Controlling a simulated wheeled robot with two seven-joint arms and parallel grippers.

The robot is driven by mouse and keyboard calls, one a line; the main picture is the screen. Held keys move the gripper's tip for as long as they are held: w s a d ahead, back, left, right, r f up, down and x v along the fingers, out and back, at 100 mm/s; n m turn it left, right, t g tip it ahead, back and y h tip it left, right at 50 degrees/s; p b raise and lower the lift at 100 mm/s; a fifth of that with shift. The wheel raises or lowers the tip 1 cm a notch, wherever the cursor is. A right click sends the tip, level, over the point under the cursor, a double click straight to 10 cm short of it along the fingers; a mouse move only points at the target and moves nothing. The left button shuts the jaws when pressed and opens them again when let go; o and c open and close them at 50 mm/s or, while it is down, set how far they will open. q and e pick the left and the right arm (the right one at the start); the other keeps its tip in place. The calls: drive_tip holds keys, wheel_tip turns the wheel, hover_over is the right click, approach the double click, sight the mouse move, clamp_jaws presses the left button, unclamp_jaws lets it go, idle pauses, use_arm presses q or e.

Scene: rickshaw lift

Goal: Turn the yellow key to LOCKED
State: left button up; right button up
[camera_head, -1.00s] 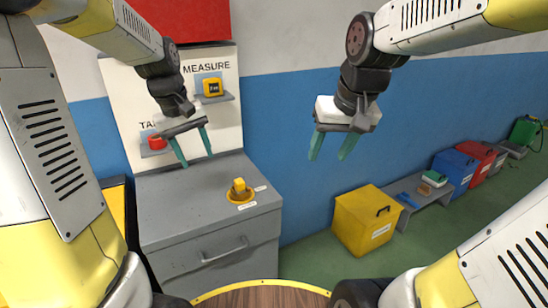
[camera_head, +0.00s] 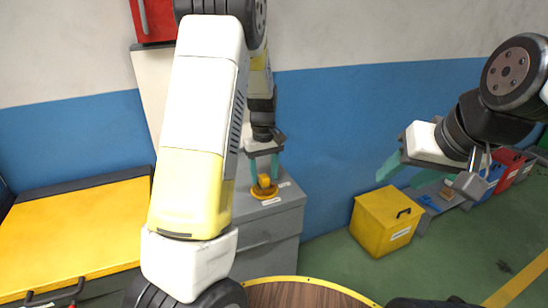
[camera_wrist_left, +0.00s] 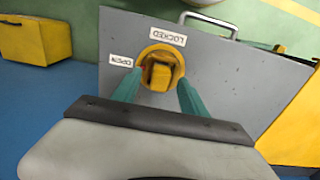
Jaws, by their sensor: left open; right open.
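The yellow key (camera_head: 265,182) stands on a round yellow base on top of the grey cabinet (camera_head: 285,205). In the left wrist view the key (camera_wrist_left: 161,74) shows as a raised block, with a LOCKED label (camera_wrist_left: 167,36) above it and an OPEN label (camera_wrist_left: 121,61) to its left. The key's exact heading is hard to tell. My left gripper (camera_head: 264,175) is open, pointing down over the key, with one teal finger on either side of it; whether they touch it cannot be told. My right gripper (camera_head: 405,173) is open and empty, away to the right.
A yellow bin (camera_head: 385,222) stands on the green floor right of the cabinet. A yellow-topped bench (camera_head: 75,235) is at the left. The blue wall is close behind the cabinet. My left arm hides most of the white panel.

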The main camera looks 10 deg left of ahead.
use_arm(q)
drive_tip(key=shift+f, duration=0.4)
clamp_jaws()
drive_tip(key=shift+m, duration=1.8)
drive_tip(key=m, duration=0.2)
drive_tip(key=shift+m, duration=0.8)
